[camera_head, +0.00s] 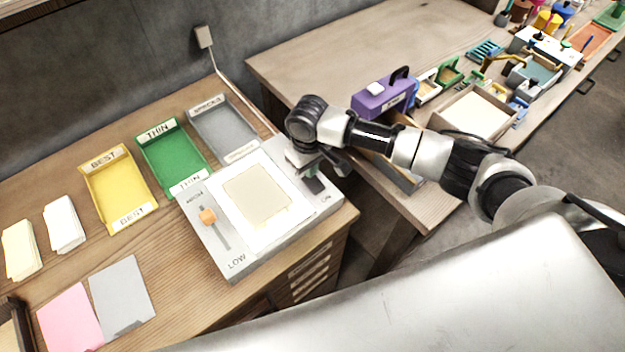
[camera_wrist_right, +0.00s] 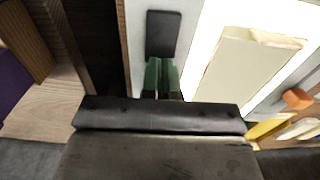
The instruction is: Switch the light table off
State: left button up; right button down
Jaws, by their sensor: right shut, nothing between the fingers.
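The light table (camera_head: 240,258) is a pale grey box on the wooden bench, with a bright white lit panel and a beige sheet (camera_head: 257,192) on it. A dark rectangular switch (camera_wrist_right: 163,33) shows on the pale frame in the right wrist view, beside the lit panel. My right gripper (camera_wrist_right: 161,75) is shut and empty, its fingertips close to the near end of the switch; I cannot tell whether they touch. In the head view the right gripper (camera_head: 313,170) is over the table's right side, near "ON".
Grey (camera_head: 224,128), green (camera_head: 172,158) and yellow (camera_head: 117,188) trays stand behind and left of the light table. Paper stacks and pink and grey sheets (camera_head: 121,293) lie at the left. A second bench at the right holds a purple box (camera_head: 383,97) and many tools.

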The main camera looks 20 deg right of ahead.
jog(key=shift+s+f+b, duration=0.1)
jog(key=shift+f+b, duration=0.35)
jog(key=shift+f, duration=0.8)
dwell(0.4)
jog(key=shift+r+p, duration=0.95)
jog(key=shift+p, duration=0.25)
notch_tip(320, 180, up, 5)
jog(key=p, duration=0.6)
jog(key=shift+r, duration=0.15)
